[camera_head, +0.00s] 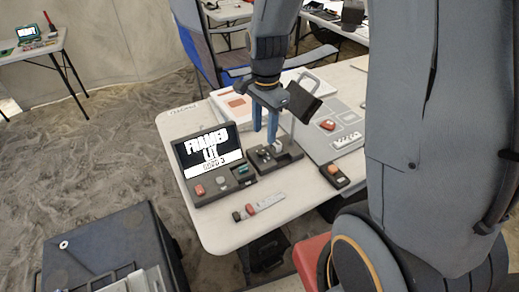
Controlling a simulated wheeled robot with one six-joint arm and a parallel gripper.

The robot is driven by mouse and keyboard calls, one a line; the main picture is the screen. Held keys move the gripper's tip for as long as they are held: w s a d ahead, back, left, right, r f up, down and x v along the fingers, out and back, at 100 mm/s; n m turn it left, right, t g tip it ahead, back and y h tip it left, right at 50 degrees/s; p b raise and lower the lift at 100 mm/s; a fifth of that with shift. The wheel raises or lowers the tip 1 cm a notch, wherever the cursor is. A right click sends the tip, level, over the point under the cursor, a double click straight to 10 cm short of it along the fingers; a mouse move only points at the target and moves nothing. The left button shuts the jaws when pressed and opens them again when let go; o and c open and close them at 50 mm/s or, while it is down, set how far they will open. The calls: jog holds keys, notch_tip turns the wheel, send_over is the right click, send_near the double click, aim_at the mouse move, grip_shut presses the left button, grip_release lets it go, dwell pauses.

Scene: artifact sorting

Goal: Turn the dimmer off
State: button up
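My gripper (265,128) points down over the table, with two blue fingers apart and a gap between them. Just below it is a dark control box (290,155) with a small light-grey part (277,146) on top, close to the fingertips. I cannot tell whether they touch. This box may be the dimmer, but its setting is too small to read. The console also bears a red button (199,190) and a green part (243,169).
The white table (222,228) also holds a grey panel (346,108) with a red button, a dark handheld device (334,175) and a small red-and-grey stick (262,205). A dark case (115,245) stands at lower left. The table's front left corner is clear.

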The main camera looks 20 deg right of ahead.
aim_at(261, 151)
jog(key=w+f+m, duration=0.3)
jog(key=m, duration=0.1)
jog(key=shift+w+b, duration=0.15)
jog(key=shift+b, duration=0.15)
jog(key=shift+f+p, duration=0.65)
jog(key=shift+f, duration=3.2)
grip_shut()
